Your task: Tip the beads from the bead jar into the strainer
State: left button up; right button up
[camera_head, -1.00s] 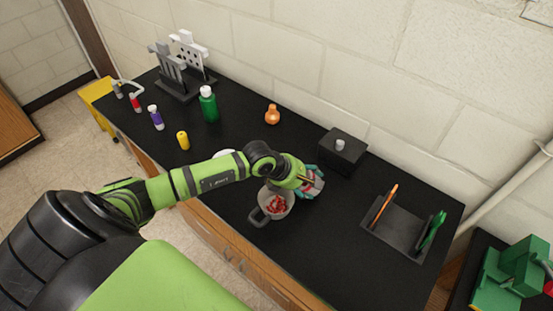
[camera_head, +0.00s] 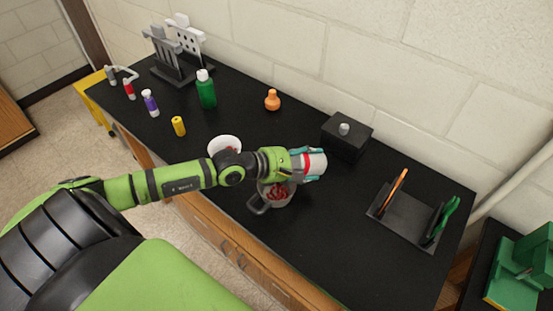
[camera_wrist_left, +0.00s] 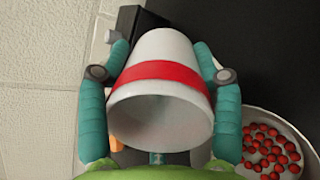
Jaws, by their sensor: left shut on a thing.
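My left gripper (camera_head: 314,164) is shut on the bead jar (camera_head: 318,161), a white cup-like jar with a red band. In the left wrist view the jar (camera_wrist_left: 161,72) sits between the two teal fingers, and the part of its inside that shows is grey with no beads. The strainer (camera_head: 262,205), a grey pan with a dark handle, stands on the black counter just below and left of the jar. Red beads (camera_head: 277,191) lie in it, and they also show in the left wrist view (camera_wrist_left: 268,150). The arm hides part of the strainer. My right gripper is not in view.
A white bowl (camera_head: 225,143) with dark reddish contents is partly behind my arm. A black box (camera_head: 347,136) stands behind the jar, and a tray (camera_head: 405,218) with tools lies at right. Bottles and a rack (camera_head: 178,65) fill the back left. The front right counter is clear.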

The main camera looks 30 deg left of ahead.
aim_at(311, 155)
pick_arm(q)
jog(key=shift+r+t+h+b, duration=0.1)
jog(key=shift+t+h+b, duration=0.4)
jog(key=shift+b, duration=0.7)
jog(key=shift+s+a+r+t, duration=0.1)
jog(key=shift+a+r+t, duration=0.05)
jog(key=shift+r+t, duration=0.15)
jog(key=shift+s+a+r+t+h, duration=0.2)
jog(key=shift+s+r+t, duration=0.15)
jog(key=shift+r, duration=0.25)
jog(key=shift+s+a+r+t+h, duration=0.1)
jog(key=shift+s+r+t+h, duration=0.15)
jog(key=shift+s+r, duration=0.25)
jog(key=b, duration=0.2)
jog(key=t+h+b, duration=0.1)
jog(key=b, duration=0.2)
jog(key=shift+a+t, duration=0.2)
jog(key=shift+t, duration=0.1)
jog(key=shift+r, duration=0.65)
jog(key=shift+s+r+b, duration=0.2)
jog(key=shift+r+b, duration=0.05)
jog(key=shift+b, duration=0.05)
jog(key=shift+w+a+r+t, duration=0.1)
jog(key=shift+t, duration=0.3)
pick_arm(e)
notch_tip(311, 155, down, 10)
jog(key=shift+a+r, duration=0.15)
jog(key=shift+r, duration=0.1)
